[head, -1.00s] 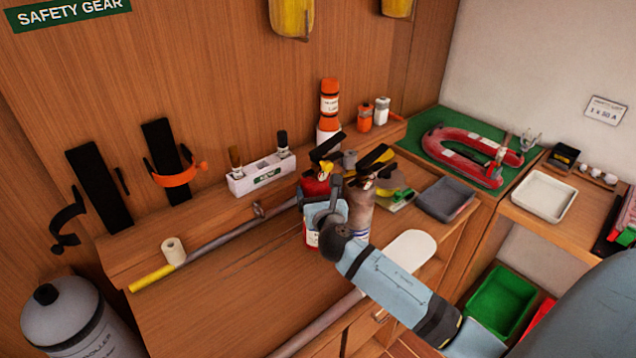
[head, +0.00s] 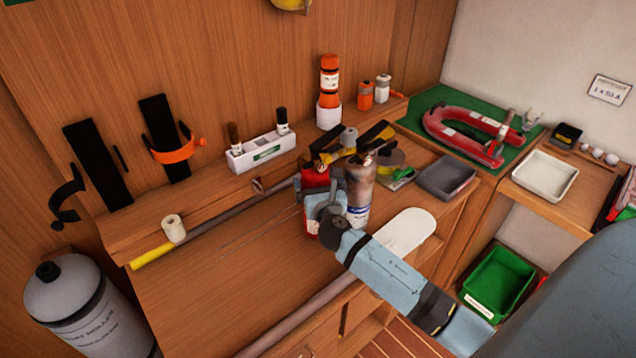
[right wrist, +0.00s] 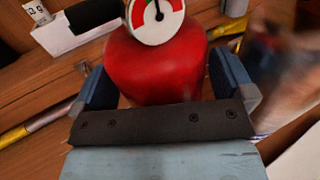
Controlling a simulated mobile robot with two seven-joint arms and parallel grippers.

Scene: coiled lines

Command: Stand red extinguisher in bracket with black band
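The red extinguisher (head: 315,179) is upright over the workbench, with a red body and a white label low down. My right gripper (head: 325,205) has its fingers on both sides of it and appears shut on it. In the right wrist view the red body (right wrist: 155,68) fills the space between the fingers, with a round gauge above. The bracket with the black band (head: 97,165) is a black plate on the wooden wall at left. Its curved black band (head: 66,200) hangs out to the left, and it is empty. My left gripper is not in view.
A grey-brown extinguisher (head: 359,192) stands close right of my right gripper. An empty bracket with an orange band (head: 178,152) is right of the black-band one. A pole (head: 220,230), paper roll (head: 172,228) and white holder (head: 262,153) lie between.

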